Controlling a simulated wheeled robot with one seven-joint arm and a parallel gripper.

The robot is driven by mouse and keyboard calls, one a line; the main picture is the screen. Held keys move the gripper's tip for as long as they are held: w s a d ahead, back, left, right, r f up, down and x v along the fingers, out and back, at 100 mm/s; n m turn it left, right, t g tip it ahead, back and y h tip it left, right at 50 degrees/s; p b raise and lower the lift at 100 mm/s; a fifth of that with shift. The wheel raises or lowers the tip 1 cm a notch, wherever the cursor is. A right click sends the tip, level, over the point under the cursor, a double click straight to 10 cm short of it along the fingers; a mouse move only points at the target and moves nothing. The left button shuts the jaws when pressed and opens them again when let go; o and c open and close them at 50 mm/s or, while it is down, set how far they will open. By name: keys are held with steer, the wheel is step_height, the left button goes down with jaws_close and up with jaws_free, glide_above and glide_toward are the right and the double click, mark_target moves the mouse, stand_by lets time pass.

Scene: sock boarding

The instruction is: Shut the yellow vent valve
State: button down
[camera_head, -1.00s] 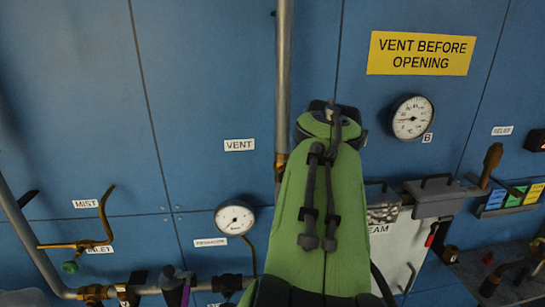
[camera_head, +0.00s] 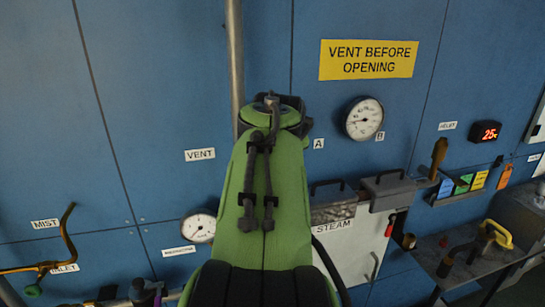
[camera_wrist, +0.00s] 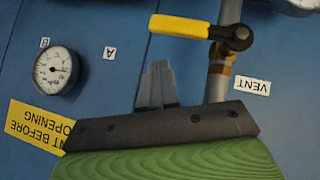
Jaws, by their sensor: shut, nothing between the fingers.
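The vent valve's yellow lever (camera_wrist: 180,27) shows in the wrist view, which is upside down against the head view. It lies crosswise to the grey pipe (camera_wrist: 219,85), pointing left from a dark hub (camera_wrist: 238,37) above a brass fitting. My gripper (camera_wrist: 158,66) is shut and empty; its fingertips appear apart from the lever, left of the pipe and below the lever in that picture. The VENT label (camera_wrist: 252,86) is beside the pipe, and it also shows in the head view (camera_head: 200,155). My green arm hides the valve in the head view.
Gauge (camera_head: 364,118) and yellow warning sign (camera_head: 367,60) are on the blue wall. A STEAM box (camera_head: 352,232) is right of my arm.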

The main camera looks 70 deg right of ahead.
steer(key=s+a+r, duration=0.4)
steer(key=a+r, duration=0.2)
steer(key=r, duration=0.1)
steer(key=shift+a+r+b, duration=0.15)
steer(key=shift+r+b, duration=0.15)
steer(key=shift+b, duration=0.05)
steer(key=shift+w, duration=0.15)
